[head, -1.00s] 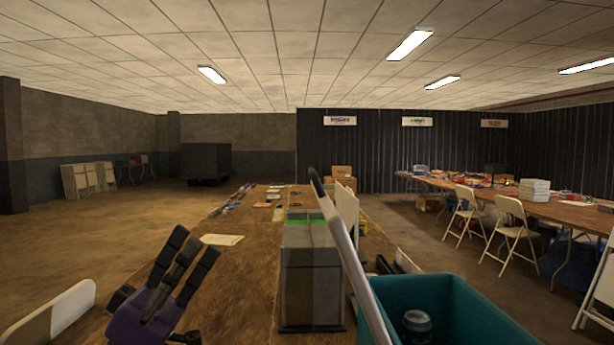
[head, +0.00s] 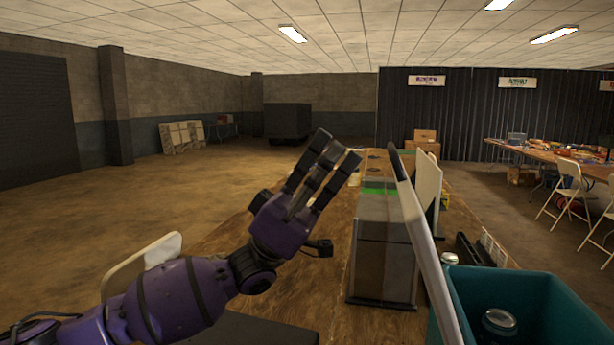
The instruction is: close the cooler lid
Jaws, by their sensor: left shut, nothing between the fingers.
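The teal cooler (head: 565,285) stands open at the lower right, cut off by the bottom edge of the head view. A can (head: 498,325) shows inside it. Its lid (head: 425,235) stands up steeply along the cooler's left side, seen nearly edge-on as a long grey-white strip. My purple left gripper (head: 325,165) is raised over the table, left of the lid and apart from it. Its dark fingers point up and to the right, shut and empty. My right gripper is not in view.
A tall grey box (head: 385,250) with a green strip stands on the wooden table (head: 335,265) between my left gripper and the lid. White panels (head: 428,190) stand behind the lid. A white chair back (head: 140,260) is at the left. Open floor lies farther left.

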